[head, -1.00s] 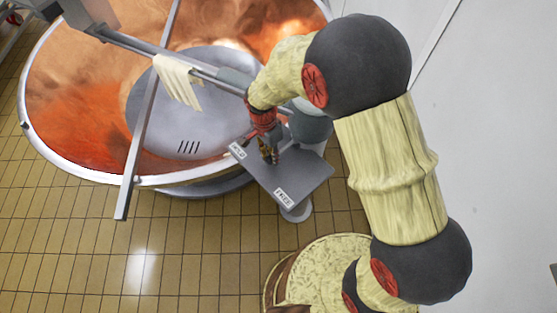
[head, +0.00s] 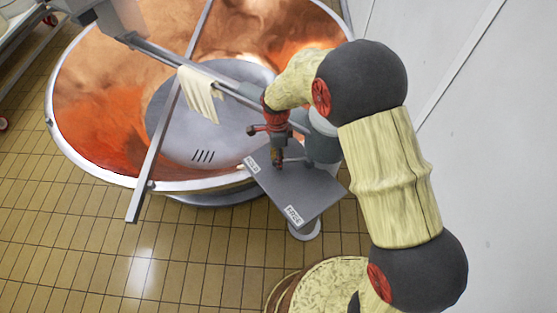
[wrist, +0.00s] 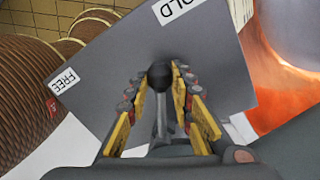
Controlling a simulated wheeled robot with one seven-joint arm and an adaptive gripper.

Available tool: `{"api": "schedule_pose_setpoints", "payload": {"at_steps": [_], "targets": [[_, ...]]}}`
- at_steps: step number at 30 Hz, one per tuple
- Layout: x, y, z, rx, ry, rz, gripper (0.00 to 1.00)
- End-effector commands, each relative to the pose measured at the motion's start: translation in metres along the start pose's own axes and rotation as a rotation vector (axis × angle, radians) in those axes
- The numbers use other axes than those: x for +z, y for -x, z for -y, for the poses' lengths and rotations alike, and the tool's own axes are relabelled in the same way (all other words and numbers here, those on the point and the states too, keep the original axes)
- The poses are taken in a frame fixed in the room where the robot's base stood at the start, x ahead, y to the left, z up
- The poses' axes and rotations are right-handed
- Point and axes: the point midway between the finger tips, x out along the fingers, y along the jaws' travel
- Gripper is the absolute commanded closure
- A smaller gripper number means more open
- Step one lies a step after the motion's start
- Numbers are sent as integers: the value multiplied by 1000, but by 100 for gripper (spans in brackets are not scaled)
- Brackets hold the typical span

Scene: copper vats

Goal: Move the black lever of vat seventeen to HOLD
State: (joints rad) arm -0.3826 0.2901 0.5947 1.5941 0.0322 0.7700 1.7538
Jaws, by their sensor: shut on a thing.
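The black lever's round knob (wrist: 160,77) is between my fingertips in the wrist view. Its thin grey shaft (wrist: 161,118) runs back between the fingers. My gripper (wrist: 160,82) is shut on the knob; it also shows in the head view (head: 277,160), above the grey plate (head: 310,198). The plate carries a HOLD label (head: 251,165) at its left corner and a FREE label (head: 293,215) at its near edge. The lever is closer to HOLD than to FREE. In the head view my gripper hides the knob. No vat number is readable.
The copper vat (head: 95,115) stands behind and left of the plate. A long grey bar (head: 170,115) crosses it, and a pale cloth (head: 198,95) hangs on a rail. A white wall (head: 480,130) is at right. Tiled floor (head: 90,240) is clear in front.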

Motion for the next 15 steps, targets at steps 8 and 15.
{"api": "schedule_pose_setpoints", "payload": {"at_steps": [8, 15], "targets": [[0, 0, 1, -2, 0, 0, 100], [0, 0, 0, -1, 1, 0, 66]]}}
